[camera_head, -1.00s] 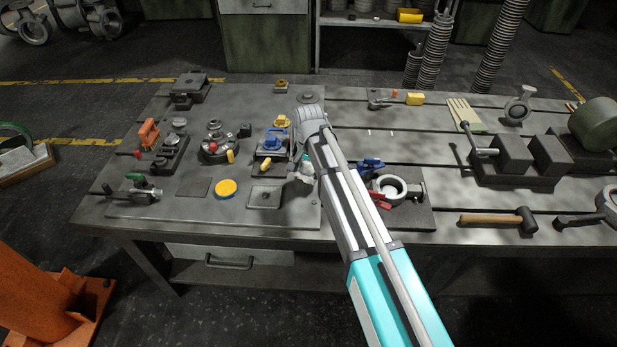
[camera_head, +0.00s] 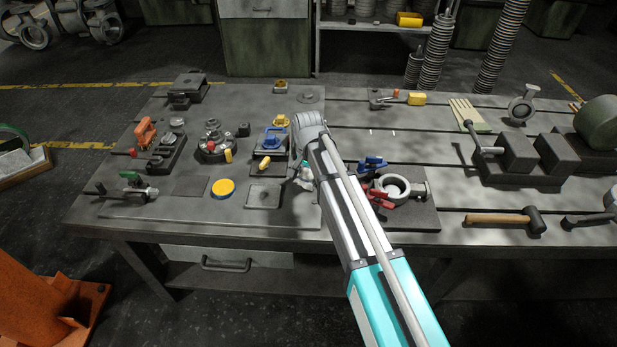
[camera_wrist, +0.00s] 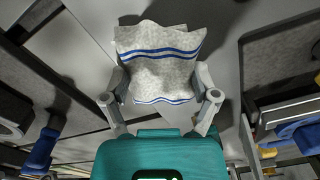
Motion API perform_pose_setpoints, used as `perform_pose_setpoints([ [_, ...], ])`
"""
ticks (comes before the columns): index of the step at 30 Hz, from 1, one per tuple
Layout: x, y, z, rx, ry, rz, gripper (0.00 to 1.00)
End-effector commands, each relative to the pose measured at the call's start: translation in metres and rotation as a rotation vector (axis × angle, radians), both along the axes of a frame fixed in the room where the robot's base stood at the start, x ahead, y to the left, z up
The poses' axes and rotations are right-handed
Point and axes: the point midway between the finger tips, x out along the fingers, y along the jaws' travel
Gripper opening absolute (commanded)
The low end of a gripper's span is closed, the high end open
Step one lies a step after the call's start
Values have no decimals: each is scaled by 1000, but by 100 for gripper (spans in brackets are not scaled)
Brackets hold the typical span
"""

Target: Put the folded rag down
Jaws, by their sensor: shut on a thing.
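The folded rag (camera_wrist: 165,45) is pale grey-white cloth with blue stripes. It fills the top middle of the wrist view. My gripper (camera_wrist: 160,84) has one finger on each side of the rag and is shut on it. Grey tabletop shows around the rag, with a shadow beside it; I cannot tell whether the rag touches the table. In the head view my gripper (camera_head: 304,173) is low over the bench, largely hidden behind my arm, and only a small pale bit shows there.
The bench (camera_head: 300,222) is crowded. Left of my gripper are a square plate (camera_head: 264,196), a yellow disc (camera_head: 223,188) and a blue-handled fixture (camera_head: 273,139). To the right, a ring-shaped valve casting (camera_head: 393,187) lies on a dark plate. Bare tabletop lies near the front edge.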

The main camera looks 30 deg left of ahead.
Motion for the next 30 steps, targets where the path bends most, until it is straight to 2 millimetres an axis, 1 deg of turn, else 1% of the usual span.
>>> perform_pose_setpoints([
  [6, 0, 0, 0, 0, 0, 0, 39],
  [11, 0, 0, -3, 0, 0, 0, 39],
  [12, 0, 0, -3, 0, 0, 0, 81],
  [14, 0, 0, -2, 0, 0, 0, 92],
  [15, 0, 0, -2, 0, 0, 0, 100],
  [30, 0, 0, -1, 0, 0, 0, 100],
])
